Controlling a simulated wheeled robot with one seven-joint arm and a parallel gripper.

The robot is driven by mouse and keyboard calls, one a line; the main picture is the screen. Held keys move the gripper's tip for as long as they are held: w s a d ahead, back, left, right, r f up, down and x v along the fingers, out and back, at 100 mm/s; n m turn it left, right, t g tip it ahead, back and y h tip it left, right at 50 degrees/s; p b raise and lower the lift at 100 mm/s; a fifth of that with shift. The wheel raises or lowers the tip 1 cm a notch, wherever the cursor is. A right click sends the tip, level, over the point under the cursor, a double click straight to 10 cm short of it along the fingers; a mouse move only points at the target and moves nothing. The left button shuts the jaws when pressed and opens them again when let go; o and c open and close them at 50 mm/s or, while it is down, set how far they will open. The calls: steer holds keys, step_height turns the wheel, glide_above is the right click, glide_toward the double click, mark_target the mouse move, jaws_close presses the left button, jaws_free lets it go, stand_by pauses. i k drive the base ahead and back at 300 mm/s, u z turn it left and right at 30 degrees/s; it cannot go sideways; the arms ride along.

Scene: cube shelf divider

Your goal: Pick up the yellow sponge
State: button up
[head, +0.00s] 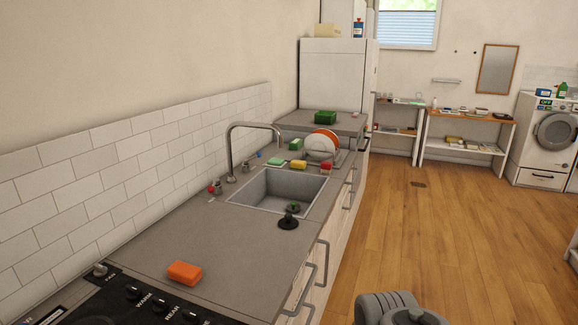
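A small yellow block (298,165), which looks like the yellow sponge, lies on the grey counter at the far edge of the sink (262,188). It is small in the head view, so its details are hard to make out. A red item (326,166) sits just to its right, and a green item (276,161) to its left. A grey part of my arm shows at the bottom right, but my gripper's fingers are not in view.
An orange block (184,273) lies on the near counter beside the stove (125,305). A tall faucet (232,150) stands left of the sink. A dish rack with plates (323,142) is behind the yellow block. Wooden floor (440,230) right of the counter is clear.

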mark_target(295, 164)
steer(key=z, duration=1)
steer(key=i, duration=4.65)
steer(key=u, duration=3.6)
steer(key=i, duration=0.5)
steer(key=z, duration=0.05)
